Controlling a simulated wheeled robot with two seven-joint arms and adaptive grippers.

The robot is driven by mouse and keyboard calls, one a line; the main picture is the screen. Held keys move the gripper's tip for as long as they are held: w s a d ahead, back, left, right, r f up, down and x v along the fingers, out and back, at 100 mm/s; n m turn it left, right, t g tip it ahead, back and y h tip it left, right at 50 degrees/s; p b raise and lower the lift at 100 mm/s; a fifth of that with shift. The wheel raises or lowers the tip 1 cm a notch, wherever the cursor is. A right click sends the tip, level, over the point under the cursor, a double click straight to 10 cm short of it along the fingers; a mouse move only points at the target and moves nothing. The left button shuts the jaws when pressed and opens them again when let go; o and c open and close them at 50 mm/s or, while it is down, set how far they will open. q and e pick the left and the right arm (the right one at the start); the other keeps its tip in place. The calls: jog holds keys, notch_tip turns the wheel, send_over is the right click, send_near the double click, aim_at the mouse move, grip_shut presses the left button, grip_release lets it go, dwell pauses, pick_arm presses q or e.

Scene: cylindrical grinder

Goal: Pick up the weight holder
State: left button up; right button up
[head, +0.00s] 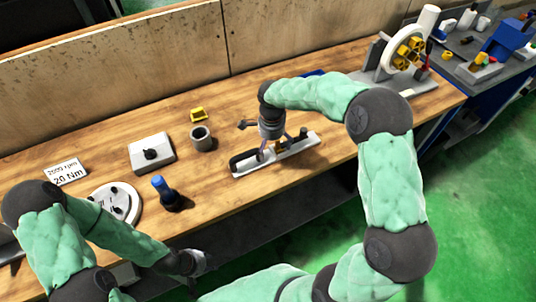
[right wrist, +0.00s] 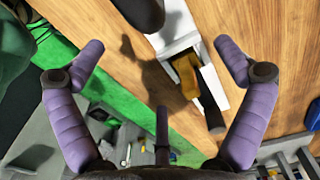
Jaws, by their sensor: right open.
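A long pale grey bar-shaped thing, which looks like the weight holder (head: 299,147), lies on the wooden table near its front edge. It has a dark handle-like part at its left end. My right gripper (head: 283,143) is over its middle, with the purple fingers spread. In the right wrist view the gripper (right wrist: 158,50) is open and empty between its fingertips. There the holder (right wrist: 172,52) shows towards the right, with a brown-yellow block and a dark part on it. My left gripper (head: 194,264) is low in front of the table; its fingers are unclear.
On the table (head: 235,103) stand a grey cup (head: 201,138), a yellow piece (head: 198,114), a grey box with a black knob (head: 151,152), a blue-topped tool (head: 165,192) and a round white disc (head: 115,204). A wheel on a stand (head: 407,52) is at the far right.

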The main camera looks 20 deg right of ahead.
aim_at(274, 153)
jog(key=f, duration=0.2)
jog(key=d+f+b, duration=0.1)
jog(key=f, duration=0.2)
jog(key=shift+w+d+f+b, duration=0.15)
jog(key=shift+w+f+b, duration=0.05)
jog(key=shift+b, duration=0.1)
jog(key=shift+f, duration=0.4)
jog(key=c, duration=1.4)
jog(key=shift+w+r, duration=0.1)
jog(key=shift+r, duration=0.05)
jog(key=shift+c, duration=0.8)
